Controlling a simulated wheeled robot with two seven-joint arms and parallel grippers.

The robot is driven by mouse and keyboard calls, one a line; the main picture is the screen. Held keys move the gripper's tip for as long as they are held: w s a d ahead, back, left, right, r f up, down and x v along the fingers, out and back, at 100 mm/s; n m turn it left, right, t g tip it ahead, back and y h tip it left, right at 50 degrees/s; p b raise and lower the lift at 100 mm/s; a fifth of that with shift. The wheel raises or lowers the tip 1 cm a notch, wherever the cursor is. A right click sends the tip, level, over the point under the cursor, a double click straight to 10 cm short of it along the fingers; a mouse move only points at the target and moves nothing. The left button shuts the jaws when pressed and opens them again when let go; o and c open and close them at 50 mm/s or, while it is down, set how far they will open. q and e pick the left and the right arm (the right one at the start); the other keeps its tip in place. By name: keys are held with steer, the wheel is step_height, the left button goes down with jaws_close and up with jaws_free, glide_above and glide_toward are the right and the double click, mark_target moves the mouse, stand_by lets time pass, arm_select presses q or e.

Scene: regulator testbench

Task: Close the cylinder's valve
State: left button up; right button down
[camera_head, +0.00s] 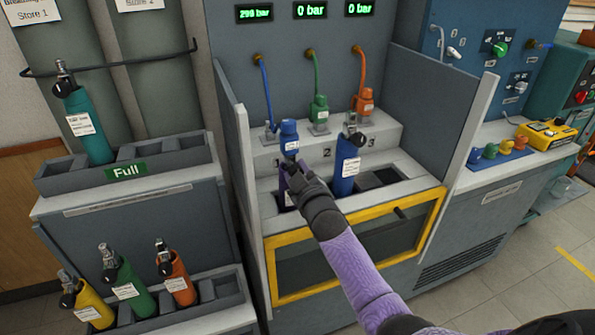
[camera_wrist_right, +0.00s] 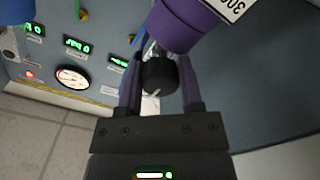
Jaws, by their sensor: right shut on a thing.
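A purple cylinder (camera_head: 283,190) stands in the leftmost slot of the bench, mostly hidden behind my right gripper (camera_head: 293,172). In the right wrist view the purple cylinder (camera_wrist_right: 190,25) has a white label. Its black valve knob (camera_wrist_right: 158,76) sits between the two fingers of my right gripper (camera_wrist_right: 160,88), which is shut on it. A blue regulator (camera_head: 289,135) is just above the gripper, at the cylinder's top. The left display (camera_head: 254,13) reads 299 bar. My left gripper is out of view.
A blue cylinder (camera_head: 347,165) stands close to the right of my gripper. Green (camera_head: 319,108) and orange (camera_head: 364,100) regulators are behind. A yellow-framed front (camera_head: 352,222) and grey side walls (camera_head: 446,95) bound the bench. Racks (camera_head: 125,178) with several cylinders are at left.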

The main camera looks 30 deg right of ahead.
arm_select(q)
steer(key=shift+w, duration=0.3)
arm_select(e)
steer(key=shift+f, duration=0.1)
steer(key=shift+c, duration=2.4)
jaws_free()
steer(key=shift+o, duration=1.1)
arm_select(q)
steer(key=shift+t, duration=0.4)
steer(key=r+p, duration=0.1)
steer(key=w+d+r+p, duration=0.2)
steer(key=p, duration=0.1)
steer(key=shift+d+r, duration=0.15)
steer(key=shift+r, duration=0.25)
arm_select(e)
steer(key=v, duration=1)
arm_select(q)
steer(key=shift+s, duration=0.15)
